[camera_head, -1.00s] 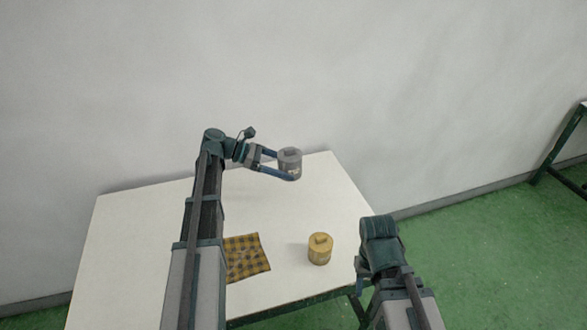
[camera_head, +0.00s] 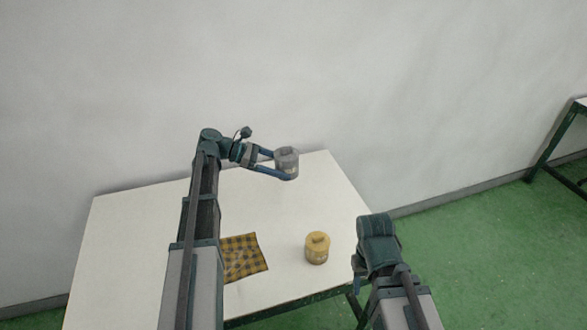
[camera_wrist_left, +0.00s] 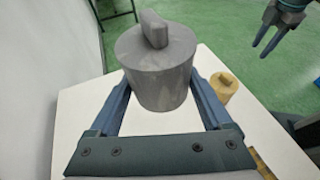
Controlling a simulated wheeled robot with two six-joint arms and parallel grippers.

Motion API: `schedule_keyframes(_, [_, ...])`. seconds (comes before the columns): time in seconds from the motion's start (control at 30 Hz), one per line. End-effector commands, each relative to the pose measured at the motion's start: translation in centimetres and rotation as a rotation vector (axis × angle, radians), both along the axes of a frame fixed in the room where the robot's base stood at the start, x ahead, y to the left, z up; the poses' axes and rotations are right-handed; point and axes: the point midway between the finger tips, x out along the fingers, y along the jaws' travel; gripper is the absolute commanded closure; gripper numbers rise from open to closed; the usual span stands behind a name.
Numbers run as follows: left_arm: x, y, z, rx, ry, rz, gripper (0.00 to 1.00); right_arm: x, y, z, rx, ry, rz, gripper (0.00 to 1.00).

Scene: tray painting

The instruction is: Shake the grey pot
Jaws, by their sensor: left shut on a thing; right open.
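The grey pot (camera_head: 287,160) has a lid with a bar-shaped knob and looks upright. My left gripper (camera_head: 283,163) is shut on it, one finger on each side, over the far part of the table. In the left wrist view the grey pot (camera_wrist_left: 158,65) sits between the two blue fingers of my left gripper (camera_wrist_left: 160,85). I cannot tell for sure how high it is above the table. My right gripper (camera_head: 358,285) is low beside the table's right edge, mostly hidden by its arm; in the left wrist view its fingers (camera_wrist_left: 268,42) are apart and empty.
A yellow pot (camera_head: 317,249) with a lid stands on the white table (camera_head: 130,240) near the right front edge. A yellow-and-dark checked cloth (camera_head: 245,257) lies to its left. A wall is close behind the table. The table's middle is clear.

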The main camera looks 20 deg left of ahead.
Motion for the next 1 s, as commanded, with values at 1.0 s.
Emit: schedule_keyframes(1.0, [0.1,-0.2,0.0,-0.001,-0.001,0.002,1.00,0.0,0.0,0.0,0.000,0.000,0.000,0.50])
